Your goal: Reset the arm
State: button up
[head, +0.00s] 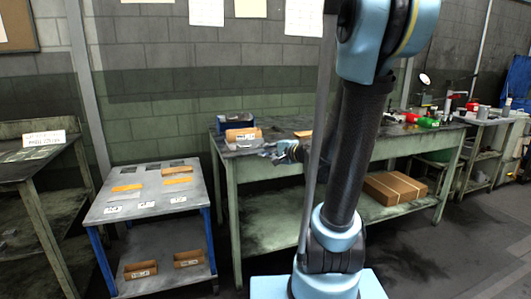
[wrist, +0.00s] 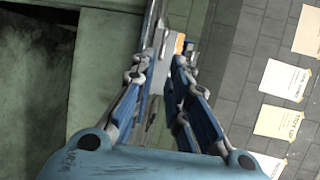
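My gripper (wrist: 170,58) points up the wrist view, with two blue and grey jointed fingers. The fingers lean toward each other, with a gap between their tips. I see nothing clearly held in the gap, and the grey surface seen through it is background. In the head view my gripper (head: 277,151) is small and partly hidden behind my own arm. It is by the front edge of the green workbench (head: 222,150), near its left end. My arm stands bent across the middle of the head view.
A bin with a brown box (head: 243,134) stands on the bench's left end. A low cart (head: 130,201) with orange pieces, white labels and small boxes stands left. A carton (head: 395,188) lies on the bench's lower shelf. Papers (wrist: 285,80) hang on the wall. Floor shows at right.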

jog(key=shift+s, duration=0.1)
jog(key=s+f+n+g+h, duration=0.2)
jog(key=s+f+n+g, duration=0.25)
jog(key=s, duration=0.35)
jog(key=s+d+f+n+g+h, duration=0.2)
jog(key=s+d, duration=0.4)
jog(key=s, duration=0.3)
jog(key=s+d+f+n+g+h, duration=0.3)
jog(key=s+d+f+n+h, duration=0.2)
jog(key=s, duration=0.4)
notch_tip(320, 180, down, 2)
jog(key=shift+s+d+f+h, duration=0.2)
jog(key=shift+d+h, duration=0.2)
jog(key=shift+d, duration=0.5)
jog(key=shift+g, duration=0.25)
jog(key=shift+w+f, duration=0.2)
jog(key=shift+w, duration=0.3)
